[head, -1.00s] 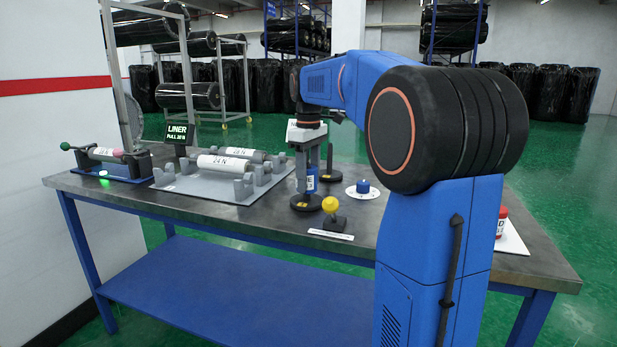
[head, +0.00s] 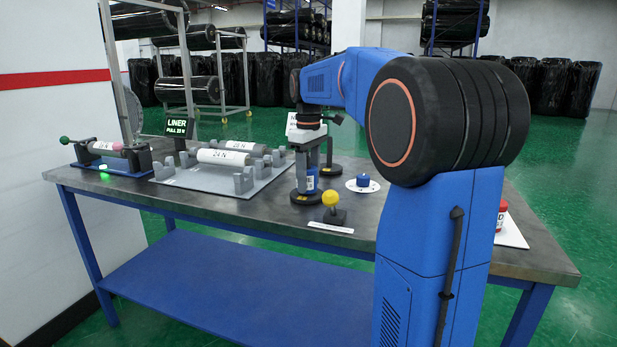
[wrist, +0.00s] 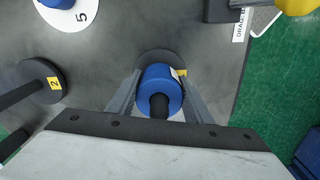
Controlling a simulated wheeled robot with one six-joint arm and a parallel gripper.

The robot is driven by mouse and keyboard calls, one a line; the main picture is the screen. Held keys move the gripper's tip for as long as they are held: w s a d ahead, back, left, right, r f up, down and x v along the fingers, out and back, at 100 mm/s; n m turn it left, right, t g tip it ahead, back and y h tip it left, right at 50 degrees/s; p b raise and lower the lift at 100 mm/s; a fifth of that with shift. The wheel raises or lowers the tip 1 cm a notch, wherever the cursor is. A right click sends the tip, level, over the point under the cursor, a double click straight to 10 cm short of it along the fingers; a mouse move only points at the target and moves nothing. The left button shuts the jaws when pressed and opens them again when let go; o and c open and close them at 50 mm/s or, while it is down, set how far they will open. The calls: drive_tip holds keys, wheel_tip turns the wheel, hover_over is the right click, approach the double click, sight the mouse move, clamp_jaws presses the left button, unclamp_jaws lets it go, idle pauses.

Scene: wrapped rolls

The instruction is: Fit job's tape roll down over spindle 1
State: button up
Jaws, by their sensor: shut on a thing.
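The blue tape roll (wrist: 158,82) is between the two fingers of my gripper (wrist: 158,98), which is shut on it. The roll also shows in the head view (head: 311,184), low between the fingers of my gripper (head: 306,178). Spindle 1 has a dark round base (wrist: 150,57) with a yellow label mostly hidden by the roll; the base also shows in the head view (head: 305,198). The black post (wrist: 159,106) sticks up through the roll's middle, so the roll is around it, close above the base. I cannot tell whether it touches the base.
Spindle 2 (wrist: 52,82) stands empty to the left in the wrist view. A blue roll (head: 363,178) sits on a white disc marked 5. A yellow knob (head: 330,198) on a dark block stands near the front edge. A grey roller rack (head: 215,185) is at left.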

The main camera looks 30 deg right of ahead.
drive_tip(key=shift+f, duration=0.3)
drive_tip(key=o, duration=1.3)
wheel_tip(320, 180, up, 17)
drive_tip(key=shift+r, duration=0.2)
drive_tip(key=shift+s, duration=0.1)
